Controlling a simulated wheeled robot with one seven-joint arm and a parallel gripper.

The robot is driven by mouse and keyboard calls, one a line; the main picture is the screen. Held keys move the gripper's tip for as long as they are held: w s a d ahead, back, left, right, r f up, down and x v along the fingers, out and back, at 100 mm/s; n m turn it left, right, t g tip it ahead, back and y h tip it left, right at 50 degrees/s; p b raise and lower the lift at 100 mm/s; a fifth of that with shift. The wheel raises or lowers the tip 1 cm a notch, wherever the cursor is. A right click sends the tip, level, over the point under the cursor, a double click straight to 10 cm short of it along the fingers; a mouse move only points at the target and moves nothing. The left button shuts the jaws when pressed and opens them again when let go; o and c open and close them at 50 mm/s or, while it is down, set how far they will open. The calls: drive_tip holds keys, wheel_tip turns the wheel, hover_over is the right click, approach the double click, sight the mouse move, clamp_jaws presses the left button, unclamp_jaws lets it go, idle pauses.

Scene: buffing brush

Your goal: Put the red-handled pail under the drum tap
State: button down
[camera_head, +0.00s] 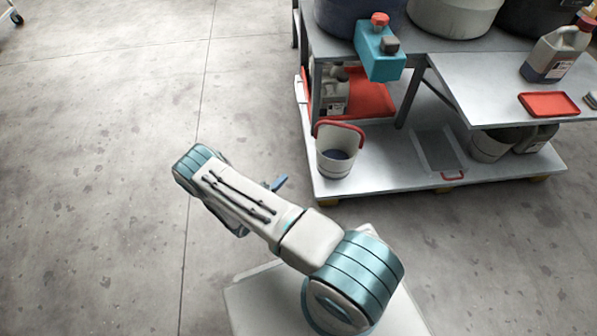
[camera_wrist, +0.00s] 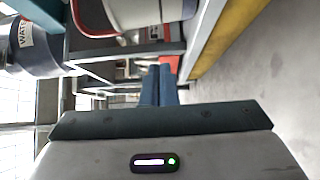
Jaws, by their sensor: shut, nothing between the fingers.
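In the wrist view a white pail with a red rim or handle (camera_wrist: 140,13) is cut off at the top edge. A teal block with a red knob (camera_head: 380,55), apparently the drum tap, juts from the dark blue drum (camera_head: 345,18) above the shelf. My gripper (camera_head: 280,183) is left of the pail, apart from it; most of it is hidden by my arm. Its blue fingers (camera_wrist: 159,85) are together and empty.
The lower shelf (camera_head: 385,165) also holds a red tray (camera_head: 370,97) with jugs, a grey tray with a red handle (camera_head: 438,152) and another pail (camera_head: 490,147). A rack leg (camera_head: 411,95) stands behind the pail.

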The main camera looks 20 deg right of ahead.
drive_tip(key=s+b+x, duration=0.1)
drive_tip(key=b+x, duration=0.1)
drive_tip(key=x, duration=0.4)
drive_tip(key=s+d+b+x, duration=0.1)
drive_tip(key=b+x, duration=0.1)
drive_tip(key=x, duration=0.4)
drive_tip(key=shift+s+d+b, duration=0.2)
drive_tip(key=shift+d+b, duration=0.15)
drive_tip(key=shift+s, duration=0.1)
